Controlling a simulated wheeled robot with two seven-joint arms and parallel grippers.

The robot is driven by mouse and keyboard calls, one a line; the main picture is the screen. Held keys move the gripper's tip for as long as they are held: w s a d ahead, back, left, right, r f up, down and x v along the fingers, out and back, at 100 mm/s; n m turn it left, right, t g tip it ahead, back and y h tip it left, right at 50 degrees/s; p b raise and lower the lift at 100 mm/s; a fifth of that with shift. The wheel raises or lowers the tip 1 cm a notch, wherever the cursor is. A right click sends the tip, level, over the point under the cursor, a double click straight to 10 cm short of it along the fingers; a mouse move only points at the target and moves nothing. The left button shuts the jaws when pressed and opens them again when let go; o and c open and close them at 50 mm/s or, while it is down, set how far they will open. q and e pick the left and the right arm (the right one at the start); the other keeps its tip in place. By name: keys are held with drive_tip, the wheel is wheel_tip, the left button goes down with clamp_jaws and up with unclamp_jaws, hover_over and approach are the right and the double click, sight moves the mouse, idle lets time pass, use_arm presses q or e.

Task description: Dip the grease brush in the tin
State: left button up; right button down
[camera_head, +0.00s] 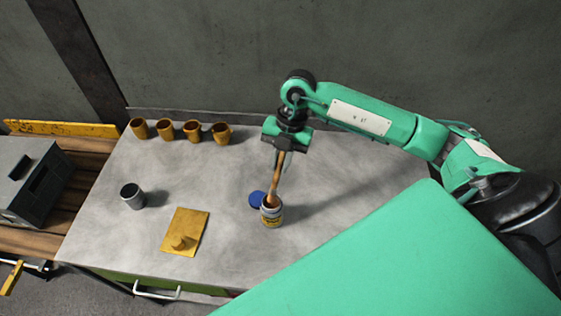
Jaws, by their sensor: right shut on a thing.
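The grease brush (277,179) has a brown wooden handle and stands slightly tilted. My right gripper (281,151) is shut on the upper part of its handle, above the table. The brush's lower end is inside the mouth of the tin (271,216), so the bristles are hidden. The tin is small, with a yellowish label, and stands upright on the grey table. A blue lid (257,199) lies on the table just behind and left of the tin. My left gripper is not in view.
Several brown cups (192,131) stand in a row at the table's back left. A dark grey cup (132,196) and a yellow plate with a knob (184,232) are on the left. A grey box (35,185) sits beyond the left edge. The table (330,160) is clear right of the tin.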

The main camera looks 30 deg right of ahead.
sight(280, 155)
drive_tip(key=shift+r+p, duration=1.3)
drive_tip(key=shift+r, duration=0.9)
